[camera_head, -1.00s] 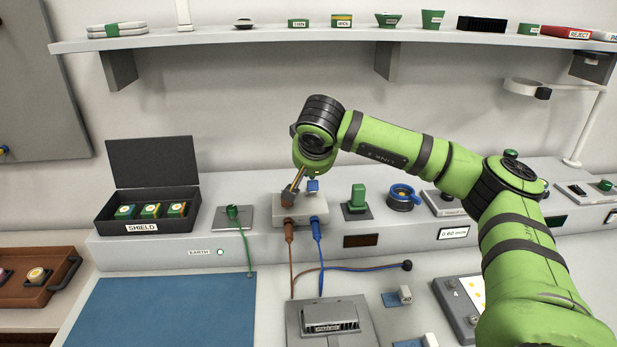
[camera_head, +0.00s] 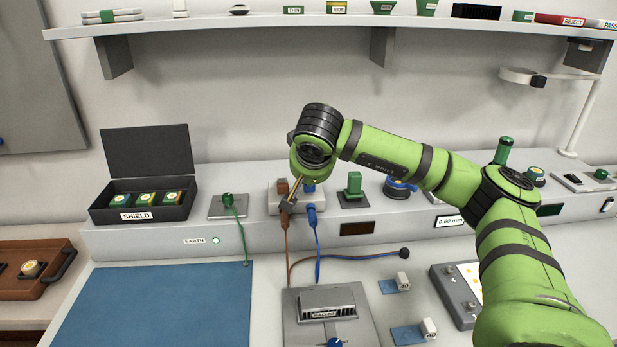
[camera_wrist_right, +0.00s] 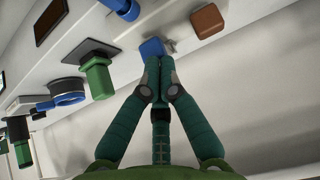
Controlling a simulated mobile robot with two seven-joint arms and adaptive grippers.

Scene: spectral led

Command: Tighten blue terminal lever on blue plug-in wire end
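The terminal block (camera_head: 276,205) sits on the grey ledge, with a brown lever (camera_head: 282,187) and a blue lever (camera_head: 308,188) on top. The blue plug-in wire end (camera_head: 311,215) and the brown one (camera_head: 285,222) are in its front. The brown lever (camera_wrist_right: 208,20) is to the right there. My left gripper is not in view.
A green switch (camera_head: 354,184) and a blue-ringed dial (camera_head: 398,187) stand right of the block. A green earth post (camera_head: 228,203) and the SHIELD box (camera_head: 143,207) are to the left. Wires run down to the grey plate (camera_head: 357,305). The blue mat (camera_head: 150,305) is clear.

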